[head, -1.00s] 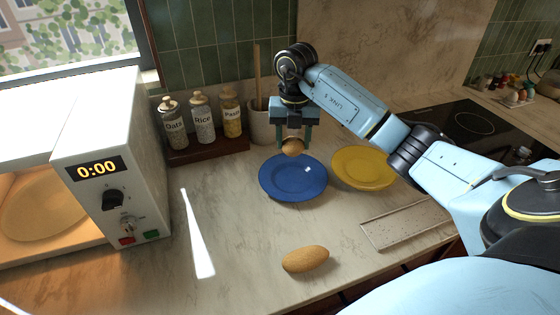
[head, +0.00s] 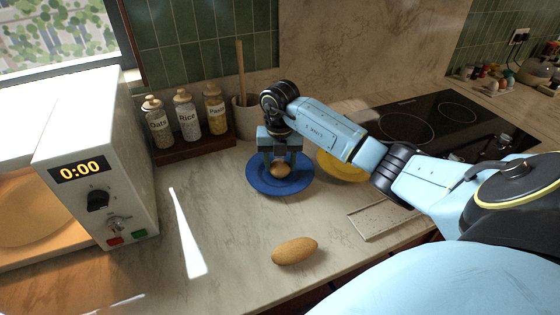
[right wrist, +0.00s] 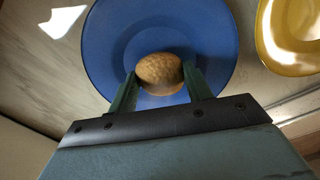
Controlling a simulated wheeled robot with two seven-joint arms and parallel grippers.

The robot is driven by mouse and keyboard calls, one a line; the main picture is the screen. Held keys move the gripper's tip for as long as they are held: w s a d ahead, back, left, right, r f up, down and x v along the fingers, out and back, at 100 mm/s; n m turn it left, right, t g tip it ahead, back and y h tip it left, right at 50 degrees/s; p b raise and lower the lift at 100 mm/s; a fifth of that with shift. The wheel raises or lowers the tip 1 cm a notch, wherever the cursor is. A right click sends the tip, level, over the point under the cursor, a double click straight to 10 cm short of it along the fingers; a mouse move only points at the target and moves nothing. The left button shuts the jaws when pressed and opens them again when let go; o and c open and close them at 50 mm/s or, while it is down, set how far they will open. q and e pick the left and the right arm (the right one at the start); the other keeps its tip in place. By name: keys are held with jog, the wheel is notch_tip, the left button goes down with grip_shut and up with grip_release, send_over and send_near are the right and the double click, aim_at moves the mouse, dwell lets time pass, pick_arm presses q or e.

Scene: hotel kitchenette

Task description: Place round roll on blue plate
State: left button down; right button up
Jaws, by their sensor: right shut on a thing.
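The round roll (head: 280,171) is small and brown, and sits between the fingers of my right gripper (head: 280,165), which is shut on it. In the right wrist view the roll (right wrist: 160,70) shows between both fingertips (right wrist: 160,88), over the middle of the blue plate (right wrist: 215,40). In the head view the blue plate (head: 259,186) lies on the counter directly beneath the roll. The roll is low over the plate; I cannot tell whether it touches. My left gripper is not in view.
A longer oval roll (head: 295,251) lies on the counter in front. A yellow plate (head: 340,168) is right of the blue plate, partly behind my arm. A grey tray (head: 376,222) lies at right, a microwave (head: 100,170) at left. Jars (head: 187,117) and a utensil crock (head: 245,120) stand behind.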

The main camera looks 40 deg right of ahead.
aim_at(280, 162)
jog(key=o, duration=1.1)
jog(key=shift+f, duration=0.1)
jog(key=shift+c, duration=0.2)
notch_tip(280, 162, up, 12)
jog(key=shift+r, duration=0.2)
